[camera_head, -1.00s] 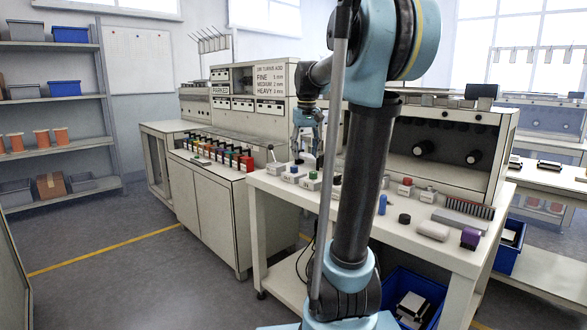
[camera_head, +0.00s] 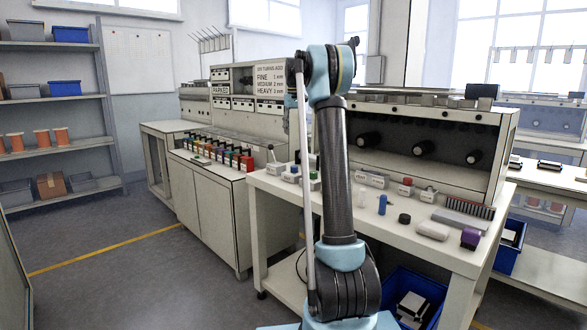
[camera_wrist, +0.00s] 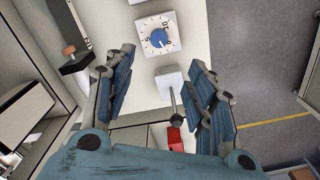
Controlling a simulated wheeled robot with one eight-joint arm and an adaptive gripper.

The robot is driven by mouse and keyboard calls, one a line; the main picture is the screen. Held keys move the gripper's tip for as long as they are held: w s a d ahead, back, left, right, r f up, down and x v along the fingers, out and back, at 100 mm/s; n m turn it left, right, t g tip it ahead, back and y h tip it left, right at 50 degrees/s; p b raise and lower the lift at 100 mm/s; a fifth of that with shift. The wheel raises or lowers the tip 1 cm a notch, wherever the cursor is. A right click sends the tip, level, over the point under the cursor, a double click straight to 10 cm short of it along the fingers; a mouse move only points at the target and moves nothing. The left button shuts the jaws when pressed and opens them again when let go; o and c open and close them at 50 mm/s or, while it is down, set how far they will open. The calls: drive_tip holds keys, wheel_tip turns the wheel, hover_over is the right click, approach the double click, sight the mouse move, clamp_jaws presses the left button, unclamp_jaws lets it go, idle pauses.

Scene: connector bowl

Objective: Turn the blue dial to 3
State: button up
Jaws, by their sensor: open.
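The blue dial (camera_wrist: 158,38) shows in the wrist view at the top middle. It is a round blue knob on a white numbered face, on a white square block. I can read a 5 and a 10 on the face; the pointer's exact reading is too small to tell. My gripper (camera_wrist: 162,58) is open, with one blue-padded finger left and one right of the dial in this view. Nothing is between the pads, and I see no contact with the knob.
Just below the dial in the wrist view is a white box with a lever (camera_wrist: 172,92), then a red part (camera_wrist: 175,138). A dark bracket with an orange knob (camera_wrist: 74,58) is at left. The head view shows a white workbench (camera_head: 462,262) with a blue cylinder (camera_head: 382,204) and purple block (camera_head: 469,238).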

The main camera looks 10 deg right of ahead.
sight(294, 169)
drive_tip(key=f, duration=1.7)
drive_tip(key=shift+w+f, duration=0.3)
drive_tip(key=shift+c, duration=0.3)
drive_tip(key=shift+a, duration=0.1)
drive_tip(key=c, duration=1)
